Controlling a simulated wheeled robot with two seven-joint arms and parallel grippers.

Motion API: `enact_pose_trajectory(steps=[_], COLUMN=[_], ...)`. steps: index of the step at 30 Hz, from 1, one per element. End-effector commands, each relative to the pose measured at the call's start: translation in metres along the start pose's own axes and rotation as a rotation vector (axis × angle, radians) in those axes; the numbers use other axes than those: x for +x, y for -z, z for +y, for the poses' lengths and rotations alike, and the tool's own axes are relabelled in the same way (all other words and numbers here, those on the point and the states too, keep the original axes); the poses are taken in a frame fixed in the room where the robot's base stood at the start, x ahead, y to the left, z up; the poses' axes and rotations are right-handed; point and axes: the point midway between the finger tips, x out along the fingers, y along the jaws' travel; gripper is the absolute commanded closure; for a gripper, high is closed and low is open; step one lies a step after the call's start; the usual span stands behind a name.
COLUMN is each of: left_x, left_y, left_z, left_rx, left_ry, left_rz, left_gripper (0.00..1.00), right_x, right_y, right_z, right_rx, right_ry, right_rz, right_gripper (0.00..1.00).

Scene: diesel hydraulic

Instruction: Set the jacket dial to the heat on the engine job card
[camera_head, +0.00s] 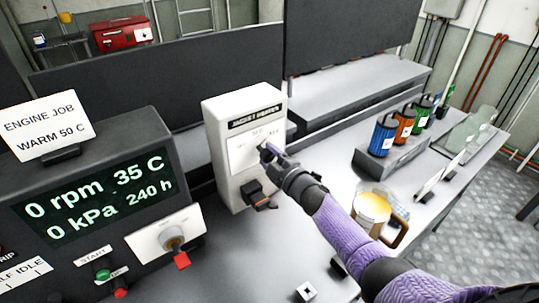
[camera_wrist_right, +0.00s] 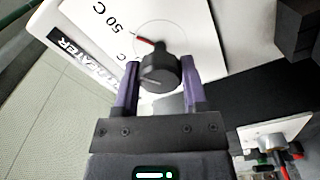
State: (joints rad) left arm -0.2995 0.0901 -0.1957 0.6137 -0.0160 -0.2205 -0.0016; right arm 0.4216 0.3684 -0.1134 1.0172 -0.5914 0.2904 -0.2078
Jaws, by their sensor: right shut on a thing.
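The white jacket heater box (camera_head: 222,140) stands at the middle of the bench. Its black round dial (camera_wrist_right: 160,72) sits on a white scale plate in the right wrist view. The dial's red pointer (camera_wrist_right: 146,41) points towards the "50 C" mark (camera_wrist_right: 108,18). My right gripper (camera_head: 268,152) is at the box's face, its fingers on both sides of the dial and shut on it. The gripper hides most of the dial in the head view. The job card (camera_head: 45,122) reads "ENGINE JOB WARM 50 C". My left gripper is not in view.
The console display (camera_head: 95,195) shows 35 C, 0 rpm, 0 kPa and 240 h. A red-handled switch (camera_head: 175,245) is on its front. A black switch (camera_head: 258,195) sits low on the heater box. A jug (camera_head: 373,210) stands beside my right forearm, with several coloured canisters (camera_head: 384,135) behind.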

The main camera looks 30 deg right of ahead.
Motion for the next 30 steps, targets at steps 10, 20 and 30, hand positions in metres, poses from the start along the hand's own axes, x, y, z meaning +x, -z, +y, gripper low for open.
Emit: enact_pose_trajectory(steps=[10,20,30], left_x=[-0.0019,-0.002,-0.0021], left_y=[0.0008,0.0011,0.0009], left_z=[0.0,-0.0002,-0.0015], left_rx=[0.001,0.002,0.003], left_ry=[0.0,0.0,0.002], left_rz=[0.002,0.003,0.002], left_gripper=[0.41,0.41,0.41], right_x=[-0.0004,-0.0005,-0.0002], right_y=[-0.0005,-0.0005,-0.0002], right_z=[-0.0013,-0.0016,-0.0008], right_rx=[0.07,0.075,0.073], right_ry=[0.003,0.003,0.001], right_rz=[-0.002,-0.002,-0.001], right_gripper=[1.0,1.0,0.1])
